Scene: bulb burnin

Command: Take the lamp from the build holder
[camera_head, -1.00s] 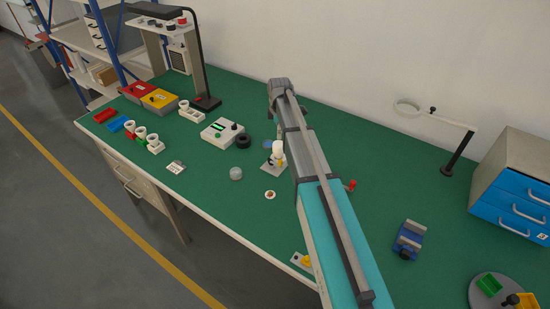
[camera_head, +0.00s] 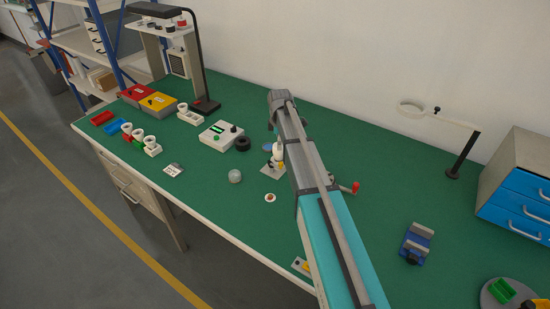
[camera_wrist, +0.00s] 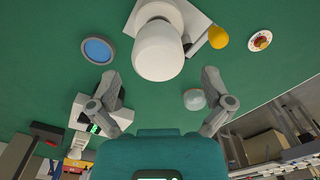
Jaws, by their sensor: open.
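The lamp (camera_wrist: 158,52) is a white rounded bulb shape, large in the upper middle of the wrist view. It stands in the build holder, whose pale base plate (camera_wrist: 198,22) shows behind it. In the head view the lamp (camera_head: 278,150) is upright on the holder plate (camera_head: 268,171), partly hidden by my arm. My gripper (camera_wrist: 160,98) is open and empty, its two fingers spread apart below the lamp in the wrist picture. The lamp does not appear to be between the fingertips. In the head view my fingertips are hidden behind my arm.
A yellow knob (camera_wrist: 218,38) sits beside the holder. Nearby are a blue disc (camera_wrist: 98,50), a clear dome (camera_head: 235,176), a small round dish (camera_head: 270,198) and a white tester box (camera_head: 221,134). A blue vise (camera_head: 416,244) stands right on open green mat.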

